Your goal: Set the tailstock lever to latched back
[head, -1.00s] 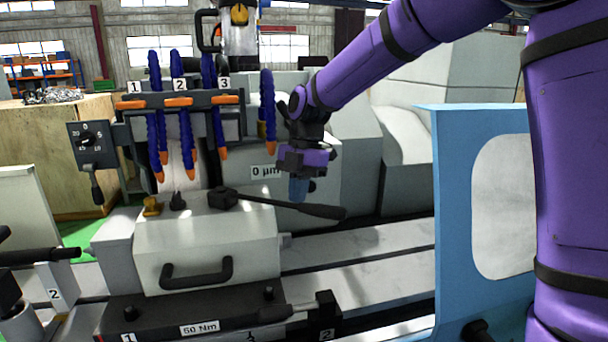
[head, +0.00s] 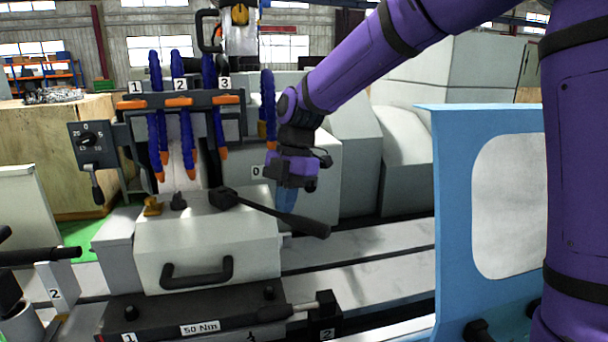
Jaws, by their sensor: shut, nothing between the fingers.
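The tailstock lever is a black lever (head: 308,225) on top of the light grey tailstock housing (head: 205,235). Its hub sits at the housing's top, and its arm slants right and toward the front, ending in a thick grip past the housing's right side. My gripper (head: 287,198) points down on the far side of the lever's arm. Its blue fingers are shut and empty. Their lower ends are at the lever, partly hidden behind it, and seem to touch it.
Blue coolant hoses (head: 186,140) with orange tips hang behind the housing, left of my gripper. A blue panel (head: 452,220) stands at the right. A black handle (head: 197,275) is on the housing's front. Bare grey ways (head: 350,280) lie right of the housing.

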